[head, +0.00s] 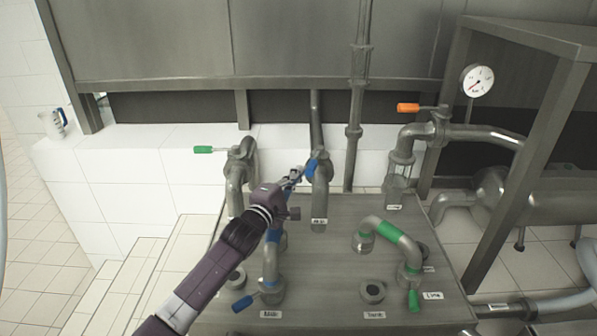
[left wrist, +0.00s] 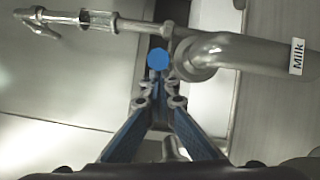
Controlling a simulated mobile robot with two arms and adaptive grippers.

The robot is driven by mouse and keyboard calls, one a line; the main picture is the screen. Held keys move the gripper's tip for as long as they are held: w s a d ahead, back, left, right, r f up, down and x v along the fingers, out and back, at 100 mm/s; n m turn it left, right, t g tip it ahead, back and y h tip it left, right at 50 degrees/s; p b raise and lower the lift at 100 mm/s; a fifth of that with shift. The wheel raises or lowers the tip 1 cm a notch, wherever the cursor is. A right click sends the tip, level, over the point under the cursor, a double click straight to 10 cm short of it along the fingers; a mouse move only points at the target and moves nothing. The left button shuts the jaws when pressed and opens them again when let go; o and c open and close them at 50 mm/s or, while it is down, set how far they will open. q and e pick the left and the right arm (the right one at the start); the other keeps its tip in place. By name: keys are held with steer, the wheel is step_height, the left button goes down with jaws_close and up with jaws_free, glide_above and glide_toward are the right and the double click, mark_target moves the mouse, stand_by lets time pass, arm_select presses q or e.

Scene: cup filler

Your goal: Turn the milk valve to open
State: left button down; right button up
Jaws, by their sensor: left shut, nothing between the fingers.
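The milk valve has a blue handle (head: 312,165) at the top of a grey down-turned pipe (head: 321,195) in the middle of the head view. The pipe's label reads "Milk" in the left wrist view (left wrist: 297,57). There the handle shows end-on as a blue disc (left wrist: 157,59), straight ahead of the fingers. My left gripper (head: 296,174) is shut and empty, just left of the handle. Its fingertips (left wrist: 157,82) also show in the left wrist view, close to the handle; I cannot tell whether they touch it. My right gripper is not in view.
Other valves have a green handle (head: 203,149), an orange handle (head: 408,107), a lower blue handle (head: 243,303) and a lower green handle (head: 413,300). A green-banded pipe (head: 388,231) stands on the grey table. A vertical pipe (head: 352,150) rises right of the milk pipe.

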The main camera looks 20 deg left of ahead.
mark_target(311, 176)
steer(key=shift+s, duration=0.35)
arm_select(q)
steer(key=shift+d+r, duration=0.1)
steer(key=shift+d, duration=0.05)
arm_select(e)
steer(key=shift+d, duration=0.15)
arm_select(q)
steer(key=shift+s+d+p, duration=0.15)
steer(key=shift+d+p, duration=0.6)
steer(key=shift+d, duration=0.9)
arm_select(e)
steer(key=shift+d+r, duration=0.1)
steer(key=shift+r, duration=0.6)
